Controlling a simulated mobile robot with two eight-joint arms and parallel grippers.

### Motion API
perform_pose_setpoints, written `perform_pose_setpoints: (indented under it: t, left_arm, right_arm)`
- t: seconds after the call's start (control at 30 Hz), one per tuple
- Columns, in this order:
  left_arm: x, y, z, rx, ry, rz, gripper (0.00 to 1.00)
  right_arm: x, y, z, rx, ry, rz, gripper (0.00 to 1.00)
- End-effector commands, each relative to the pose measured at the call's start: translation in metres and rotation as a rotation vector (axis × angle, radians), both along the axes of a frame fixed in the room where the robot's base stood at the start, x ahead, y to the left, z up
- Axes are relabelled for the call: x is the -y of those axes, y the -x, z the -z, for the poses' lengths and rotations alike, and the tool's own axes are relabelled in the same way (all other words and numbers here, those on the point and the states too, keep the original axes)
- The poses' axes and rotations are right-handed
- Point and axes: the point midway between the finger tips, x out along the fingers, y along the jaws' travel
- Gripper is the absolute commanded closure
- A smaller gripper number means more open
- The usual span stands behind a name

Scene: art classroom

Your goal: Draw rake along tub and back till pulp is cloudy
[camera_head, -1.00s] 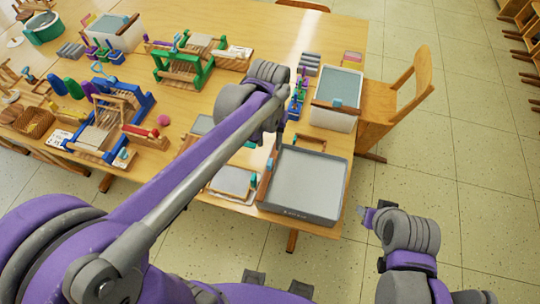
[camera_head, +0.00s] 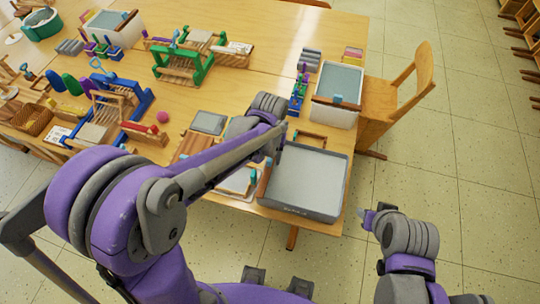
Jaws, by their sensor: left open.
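The white tub (camera_head: 321,117) of grey-blue pulp (camera_head: 340,78) stands at the table's right edge. A wooden bar with a teal piece, possibly the rake (camera_head: 337,100), lies across the tub's near end. My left gripper (camera_head: 279,153) is over the table near the grey tray's far left corner, nearer me than the tub and apart from it. Its jaws are open, small and partly hidden by my arm; I see nothing held. My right gripper (camera_head: 363,214) is off the table's near right corner, over the floor; its finger gap is unclear.
A grey tray (camera_head: 310,207) sits at the near right corner. Small coloured pots (camera_head: 299,95) and grey blocks (camera_head: 311,58) stand left of the tub. Green (camera_head: 183,67) and blue (camera_head: 138,103) frames stand farther left. A wooden chair (camera_head: 400,92) is right of the tub.

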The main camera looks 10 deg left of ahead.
Motion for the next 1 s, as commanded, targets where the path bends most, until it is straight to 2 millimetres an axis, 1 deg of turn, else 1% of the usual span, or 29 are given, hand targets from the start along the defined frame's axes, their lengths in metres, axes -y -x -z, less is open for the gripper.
perform_pose_setpoints:
  t: [0.1,0.13,0.27,0.3,0.4,1.0]
  left_arm:
    - [0.0000,-0.0001,-0.0003,0.000,0.000,0.000,0.53]
    - [0.0000,-0.0001,-0.0004,0.000,0.000,0.000,0.54]
    - [0.0000,0.0000,-0.0005,0.000,0.000,0.000,0.78]
    - [0.0000,0.0000,-0.0005,0.000,0.000,0.000,0.85]
    - [0.0000,0.0000,-0.0005,0.000,0.000,0.000,1.00]
    - [0.0000,0.0000,-0.0007,0.000,0.000,0.000,1.00]
  right_arm:
    - [0.0000,-0.0001,-0.0002,0.000,0.000,0.000,0.53]
    - [0.0000,-0.0001,-0.0002,0.000,0.000,0.000,0.53]
    - [0.0000,-0.0001,-0.0002,0.000,0.000,0.000,0.53]
    - [0.0000,-0.0001,-0.0002,0.000,0.000,0.000,0.53]
    - [0.0000,-0.0001,-0.0002,0.000,0.000,0.000,0.53]
    - [0.0000,-0.0001,-0.0002,0.000,0.000,0.000,0.53]
